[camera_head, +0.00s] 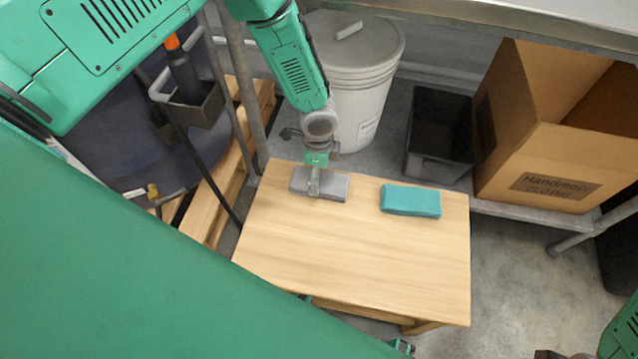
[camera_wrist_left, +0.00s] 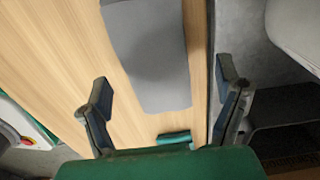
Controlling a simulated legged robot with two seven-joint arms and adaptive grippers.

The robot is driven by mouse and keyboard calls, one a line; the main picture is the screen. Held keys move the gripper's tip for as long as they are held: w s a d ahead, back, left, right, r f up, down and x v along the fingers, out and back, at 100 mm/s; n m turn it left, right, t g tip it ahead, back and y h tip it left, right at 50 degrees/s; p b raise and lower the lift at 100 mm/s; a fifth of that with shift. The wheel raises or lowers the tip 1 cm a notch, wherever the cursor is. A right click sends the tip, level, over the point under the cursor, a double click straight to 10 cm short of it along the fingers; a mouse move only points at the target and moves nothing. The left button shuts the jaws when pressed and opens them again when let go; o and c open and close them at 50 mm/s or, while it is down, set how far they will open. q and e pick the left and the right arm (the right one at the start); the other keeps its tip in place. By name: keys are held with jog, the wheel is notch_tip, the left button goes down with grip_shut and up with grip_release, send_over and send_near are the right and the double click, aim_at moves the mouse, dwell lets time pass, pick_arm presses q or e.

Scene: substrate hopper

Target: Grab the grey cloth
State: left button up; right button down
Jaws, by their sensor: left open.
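The grey cloth (camera_head: 334,188) lies folded flat near the far left corner of a small wooden table (camera_head: 350,260). My left gripper (camera_head: 314,182) points down over the middle of it and hides part of it. In the left wrist view, the grey cloth (camera_wrist_left: 150,60) runs between the two spread fingers of my open left gripper (camera_wrist_left: 163,76). I cannot tell how high the fingertips are above the table. At the lower right of the head view, part of my right arm shows with dark parts at the bottom edge; its jaws cannot be made out.
A teal cloth (camera_head: 410,201) lies to the right on the same table. Behind the table stand a white lidded bucket (camera_head: 362,90), a dark bin (camera_head: 437,130) and a cardboard box (camera_head: 545,145). A metal post (camera_head: 247,90) rises near the far left corner. The table's near part is clear.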

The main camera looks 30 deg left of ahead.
aim_at(320, 180)
pick_arm(q)
jog(key=f, duration=0.2)
jog(key=f+b, duration=0.1)
jog(key=shift+s+f, duration=0.15)
jog(key=shift+s, duration=0.1)
jog(key=shift+w+d+f, duration=0.1)
jog(key=shift+d+f, duration=0.15)
jog(key=shift+f, duration=0.1)
jog(key=shift+r, duration=0.1)
jog(key=shift+d, duration=0.1)
jog(key=shift+c, duration=1.1)
jog(key=c, duration=1)
jog(key=shift+a, duration=0.2)
